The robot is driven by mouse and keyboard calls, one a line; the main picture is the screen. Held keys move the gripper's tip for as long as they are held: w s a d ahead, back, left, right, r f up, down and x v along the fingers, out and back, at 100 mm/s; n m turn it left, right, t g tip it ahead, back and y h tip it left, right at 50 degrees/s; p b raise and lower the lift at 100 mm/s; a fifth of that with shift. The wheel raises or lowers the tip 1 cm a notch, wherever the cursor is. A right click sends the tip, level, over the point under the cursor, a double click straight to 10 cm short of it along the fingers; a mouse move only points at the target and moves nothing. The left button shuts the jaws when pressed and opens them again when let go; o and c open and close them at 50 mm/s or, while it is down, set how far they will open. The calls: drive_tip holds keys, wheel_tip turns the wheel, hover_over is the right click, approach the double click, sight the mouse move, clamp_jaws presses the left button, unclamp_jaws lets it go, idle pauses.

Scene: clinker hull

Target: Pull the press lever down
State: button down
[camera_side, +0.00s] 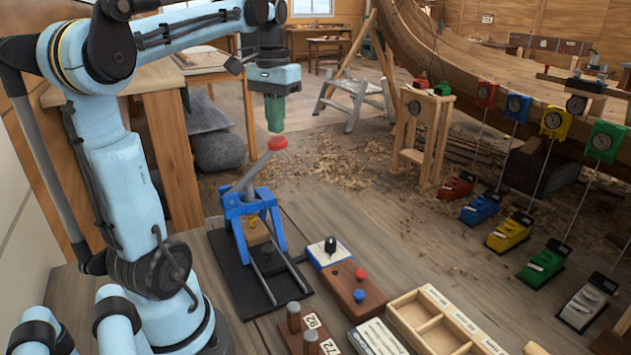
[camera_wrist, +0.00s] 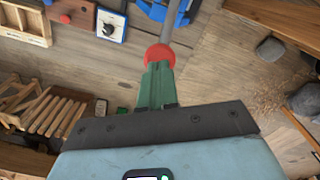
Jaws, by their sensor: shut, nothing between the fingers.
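The press (camera_side: 255,215) has a blue frame on a black base plate and stands on the bench in the side view. Its grey lever (camera_side: 250,174) slants up to the right and ends in a red knob (camera_side: 277,143). My gripper (camera_side: 275,128) points down with its green fingers shut and empty, just above the knob. In the wrist view the closed fingertips (camera_wrist: 159,68) overlap the edge of the red knob (camera_wrist: 159,54). I cannot tell whether they touch it. Part of the blue frame (camera_wrist: 165,10) shows at the top edge there.
Right of the press are a white box with a black dial (camera_side: 329,251), a wooden block with red and blue buttons (camera_side: 353,288), and a divided wooden tray (camera_side: 408,306). Several coloured gauges stand at the far right.

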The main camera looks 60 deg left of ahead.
sight(283, 137)
drive_tip(key=shift+f, duration=0.85)
drive_tip(key=shift+w+f, duration=0.6)
drive_tip(key=shift+f, duration=0.35)
